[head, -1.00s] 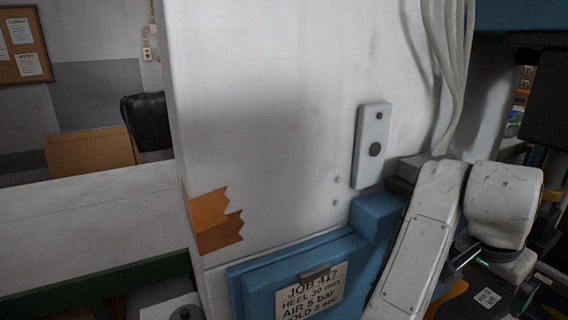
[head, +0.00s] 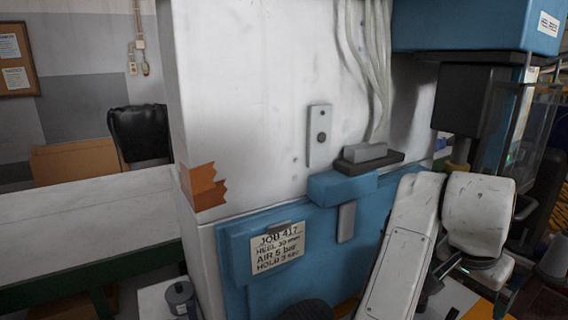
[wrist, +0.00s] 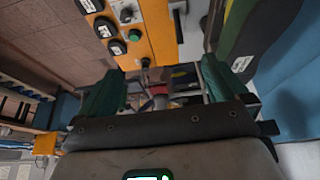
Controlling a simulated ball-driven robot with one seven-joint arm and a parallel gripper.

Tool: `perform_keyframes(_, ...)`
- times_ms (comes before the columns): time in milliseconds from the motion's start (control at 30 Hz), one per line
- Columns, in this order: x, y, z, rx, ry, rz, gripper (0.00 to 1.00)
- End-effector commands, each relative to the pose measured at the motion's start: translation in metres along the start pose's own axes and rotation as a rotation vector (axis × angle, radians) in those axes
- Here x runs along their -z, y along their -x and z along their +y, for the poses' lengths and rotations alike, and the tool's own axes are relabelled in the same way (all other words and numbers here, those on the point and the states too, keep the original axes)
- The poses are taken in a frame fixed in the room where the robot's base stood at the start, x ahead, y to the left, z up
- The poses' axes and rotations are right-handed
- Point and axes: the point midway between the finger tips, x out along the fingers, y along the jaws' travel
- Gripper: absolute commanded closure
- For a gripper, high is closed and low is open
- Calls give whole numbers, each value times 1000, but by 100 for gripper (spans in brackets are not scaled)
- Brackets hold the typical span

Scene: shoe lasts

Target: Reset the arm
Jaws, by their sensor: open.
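My arm (head: 398,265) shows at the lower right of the head view, a scuffed white link with a bolted plate and a rounded joint beside it. It stands in front of the blue and white machine. In the wrist view my gripper (wrist: 158,92) has its two green fingers apart, with no object seen held between them. The fingertips point toward an orange control panel (wrist: 148,38) with black knobs and a green button. The gripper is at most partly visible in the head view.
The white machine column (head: 250,90) fills the middle, with a blue base bearing a job card (head: 278,249). A blue machine head (head: 475,25) overhangs at upper right, above a clear guard (head: 525,130). A bench (head: 90,215) stands at left, with a grey canister (head: 181,298) below.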

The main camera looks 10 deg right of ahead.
Motion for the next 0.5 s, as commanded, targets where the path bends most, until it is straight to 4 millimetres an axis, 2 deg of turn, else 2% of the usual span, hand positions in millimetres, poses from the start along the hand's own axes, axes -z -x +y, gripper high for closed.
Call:
perform_keyframes(267, 3, -14, 6, 10, 60, 61, 0)
perform_keyframes(500, 4, -34, 13, 26, 159, 135, 0)
